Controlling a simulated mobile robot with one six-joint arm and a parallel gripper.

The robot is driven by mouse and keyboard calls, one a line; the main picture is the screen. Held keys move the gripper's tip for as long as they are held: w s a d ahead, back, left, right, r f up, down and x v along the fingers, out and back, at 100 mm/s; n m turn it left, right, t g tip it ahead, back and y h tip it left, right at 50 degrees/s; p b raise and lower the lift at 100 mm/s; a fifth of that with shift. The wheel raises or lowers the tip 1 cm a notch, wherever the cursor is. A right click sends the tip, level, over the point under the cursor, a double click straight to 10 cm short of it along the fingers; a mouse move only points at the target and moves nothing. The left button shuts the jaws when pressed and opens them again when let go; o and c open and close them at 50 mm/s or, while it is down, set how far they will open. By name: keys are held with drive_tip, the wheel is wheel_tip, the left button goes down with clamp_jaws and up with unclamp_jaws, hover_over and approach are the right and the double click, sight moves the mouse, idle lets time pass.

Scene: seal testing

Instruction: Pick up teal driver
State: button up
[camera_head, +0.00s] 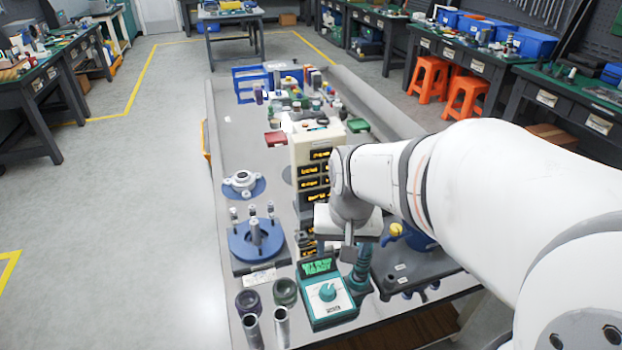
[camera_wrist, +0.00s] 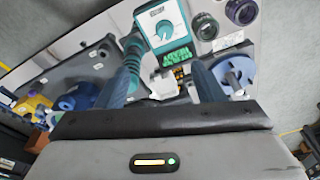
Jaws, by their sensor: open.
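The teal driver (camera_head: 361,268) stands upright at the front of the bench, right of the teal box with a dial. Its lower end is hard to make out. In the wrist view the driver (camera_wrist: 134,45) shows at upper left, near the left finger, which seems to cover part of it. My gripper (camera_head: 350,250) is just above and beside the driver in the head view, hiding some of its upper part. In the wrist view my gripper (camera_wrist: 165,82) has its two blue-grey fingers spread wide, with nothing held between them.
The teal dial box (camera_head: 327,298) stands close left of the driver. A dark grey plate (camera_head: 405,268) lies to the right. A blue round fixture (camera_head: 256,243), dark rings (camera_head: 284,291) and metal cylinders (camera_head: 282,326) stand left. A tall drawer unit (camera_head: 310,160) rises behind.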

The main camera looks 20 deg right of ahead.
drive_tip(key=w+d+f+m+p, duration=0.2)
drive_tip(key=w+d+m, duration=0.2)
drive_tip(key=m+g+p, duration=0.2)
drive_tip(key=m, duration=0.2)
hover_over(362, 264)
drive_tip(key=w+d, duration=0.2)
drive_tip(key=f, duration=0.5)
drive_tip(key=shift+a+f, duration=0.1)
drive_tip(key=shift+a, duration=0.15)
drive_tip(key=shift+d+f+m, duration=0.2)
drive_tip(key=shift+f+m, duration=0.1)
wheel_tip(362, 264, down, 3)
drive_tip(key=shift+r, duration=0.15)
drive_tip(key=f, duration=0.4)
drive_tip(key=shift+s+a+f, duration=0.1)
drive_tip(key=shift+s+a, duration=0.05)
drive_tip(key=shift+a, duration=0.2)
drive_tip(key=shift+f, duration=0.5)
drive_tip(key=shift+c, duration=0.3)
drive_tip(key=c, duration=1.1)
